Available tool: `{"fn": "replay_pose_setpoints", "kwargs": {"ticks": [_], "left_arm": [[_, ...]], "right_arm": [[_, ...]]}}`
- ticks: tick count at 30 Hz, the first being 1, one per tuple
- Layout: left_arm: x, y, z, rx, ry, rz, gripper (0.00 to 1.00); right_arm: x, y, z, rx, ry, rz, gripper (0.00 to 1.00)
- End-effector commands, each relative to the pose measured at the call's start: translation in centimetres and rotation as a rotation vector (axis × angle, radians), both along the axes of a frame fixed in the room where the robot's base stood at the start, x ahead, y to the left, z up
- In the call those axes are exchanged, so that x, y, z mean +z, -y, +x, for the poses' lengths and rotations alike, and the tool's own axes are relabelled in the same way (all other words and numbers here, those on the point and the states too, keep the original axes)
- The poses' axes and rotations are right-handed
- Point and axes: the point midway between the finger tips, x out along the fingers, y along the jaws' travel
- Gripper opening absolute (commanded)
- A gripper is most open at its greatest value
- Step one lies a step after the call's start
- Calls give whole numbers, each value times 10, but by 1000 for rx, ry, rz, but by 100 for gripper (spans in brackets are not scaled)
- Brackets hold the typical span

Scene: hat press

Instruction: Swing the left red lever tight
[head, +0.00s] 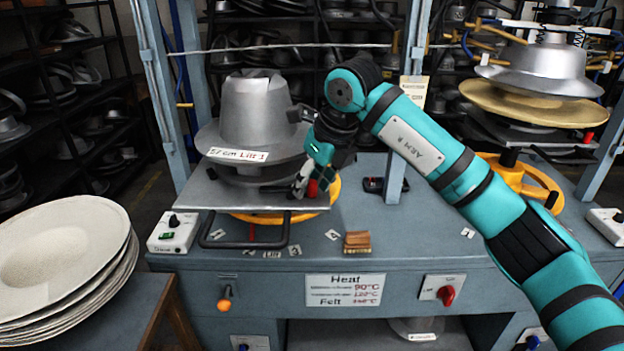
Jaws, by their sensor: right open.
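The left red lever (312,188) shows as a small red end at the right edge of the metal plate under the left hat mould (254,112). My right gripper (304,181) reaches in from the right with its fingers pointing down and left. It is open, with its fingertips right at the red end. The fingers partly cover the lever, and I cannot tell whether they touch it. My left gripper is not in view.
The plate (225,195) sits over a yellow handwheel (330,196) on the blue-grey bench (365,245). A small wooden block (357,242) lies in front. A stack of pale felt hats (62,258) stands at left. A second press (530,100) stands at right.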

Motion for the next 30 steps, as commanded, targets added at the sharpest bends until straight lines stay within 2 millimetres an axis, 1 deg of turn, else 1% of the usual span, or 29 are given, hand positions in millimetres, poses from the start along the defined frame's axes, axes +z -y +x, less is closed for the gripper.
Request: {"fn": "replay_pose_setpoints", "kwargs": {"ticks": [3, 4, 13, 23, 30], "left_arm": [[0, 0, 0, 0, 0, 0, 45], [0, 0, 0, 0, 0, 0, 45], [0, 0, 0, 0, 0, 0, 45], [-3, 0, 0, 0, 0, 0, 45], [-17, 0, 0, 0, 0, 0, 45]], "right_arm": [[0, 0, 0, 0, 0, 0, 43], [0, 0, 0, 0, 0, 0, 40], [0, 0, 0, 0, 0, 0, 1], [0, 0, -1, -20, 1, 0, 0], [-2, 0, -5, -126, 4, -1, 0]]}}
